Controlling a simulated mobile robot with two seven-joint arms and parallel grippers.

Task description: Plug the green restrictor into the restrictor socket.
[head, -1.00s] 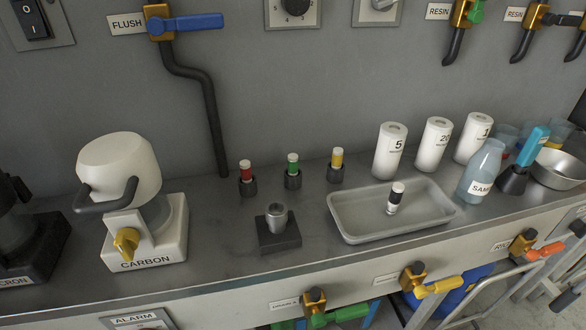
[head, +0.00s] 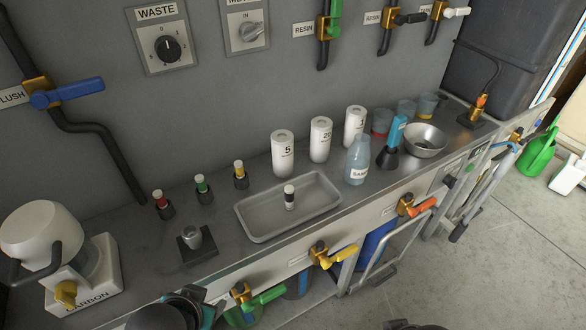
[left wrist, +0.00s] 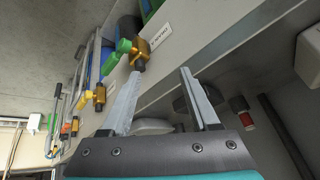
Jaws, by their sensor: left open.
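The green restrictor (head: 201,184), with a pale top, stands upright in a small black holder on the steel counter, between a red one (head: 160,199) and a yellow one (head: 239,169). A grey metal cylinder on a dark square block (head: 198,251), which looks like the restrictor socket, stands in front of them. My left gripper (left wrist: 162,97) is open and empty in the left wrist view, by the counter's front face. In the head view only part of my left arm shows at the bottom edge, below the socket block. My right gripper is not seen.
A grey tray (head: 262,229) holds a black-and-white restrictor (head: 289,197) right of the socket. The white CARBON unit (head: 85,275) stands at left. White canisters, a sample bottle (head: 357,160) and a metal bowl (head: 425,139) stand at right. Valve handles stick out along the counter's front.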

